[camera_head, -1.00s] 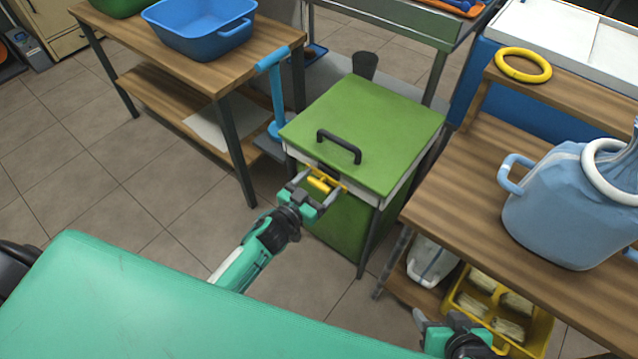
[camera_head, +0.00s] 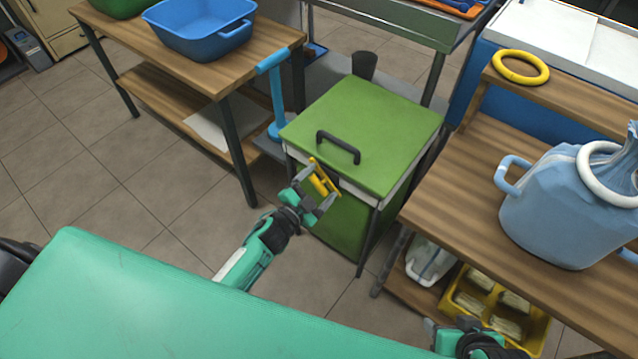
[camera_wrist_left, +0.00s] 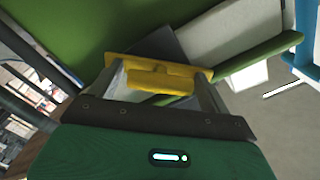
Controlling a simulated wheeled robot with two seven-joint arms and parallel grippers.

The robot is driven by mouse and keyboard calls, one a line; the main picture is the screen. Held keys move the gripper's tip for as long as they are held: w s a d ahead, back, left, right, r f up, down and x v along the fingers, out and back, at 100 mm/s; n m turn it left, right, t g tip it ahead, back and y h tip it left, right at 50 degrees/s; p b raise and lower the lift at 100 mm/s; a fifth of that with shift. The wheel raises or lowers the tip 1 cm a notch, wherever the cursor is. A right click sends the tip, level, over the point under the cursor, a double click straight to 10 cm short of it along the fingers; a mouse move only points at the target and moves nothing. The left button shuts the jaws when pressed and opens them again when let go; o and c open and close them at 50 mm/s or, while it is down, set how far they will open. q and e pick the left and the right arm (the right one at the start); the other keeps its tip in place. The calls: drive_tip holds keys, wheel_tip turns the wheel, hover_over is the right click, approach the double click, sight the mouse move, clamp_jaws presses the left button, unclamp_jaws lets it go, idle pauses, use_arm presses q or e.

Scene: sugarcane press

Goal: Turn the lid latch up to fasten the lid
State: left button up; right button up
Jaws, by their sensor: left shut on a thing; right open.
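The green press box has a green lid (camera_head: 375,125) with a black handle (camera_head: 338,146) on top; the lid lies flat and looks closed. A yellow lid latch (camera_head: 324,177) sits at the front edge of the box and is now tilted steeply. My left gripper (camera_head: 321,189) is shut on the latch and is rolled with it. In the left wrist view the yellow latch (camera_wrist_left: 155,78) lies between the two fingers, against the dark plate and green wall. My right gripper (camera_head: 440,332) is at the bottom edge, away from the box; its fingers are only partly in view.
A wooden table (camera_head: 530,205) with a blue jug (camera_head: 560,205) and a yellow ring (camera_head: 521,67) stands right of the box. A yellow crate (camera_head: 535,333) is below it. A wooden table with a blue basin (camera_head: 200,28) stands left. Floor before the box is clear.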

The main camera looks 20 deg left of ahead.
use_arm(q)
drive_tip(key=shift+m, duration=1)
drive_tip(key=m, duration=0.2)
drive_tip(key=shift+f+m, duration=0.1)
drive_tip(key=shift+m, duration=0.3)
drive_tip(key=shift+m+b, duration=0.3)
drive_tip(key=shift+m, duration=0.5)
drive_tip(key=shift+m+b, duration=0.4)
drive_tip(key=shift+m, duration=1.1)
use_arm(e)
drive_tip(key=shift+w+a+f+t+y, duration=0.25)
drive_tip(key=shift+w+a+t, duration=0.2)
drive_tip(key=shift+a, duration=0.3)
drive_tip(key=shift+w+a+f+t+y, duration=0.15)
drive_tip(key=shift+w+a+t+y, duration=0.15)
drive_tip(key=shift+w+a, duration=0.3)
drive_tip(key=shift+a, duration=0.2)
use_arm(q)
drive_tip(key=o, duration=0.9)
drive_tip(key=shift+s, duration=0.1)
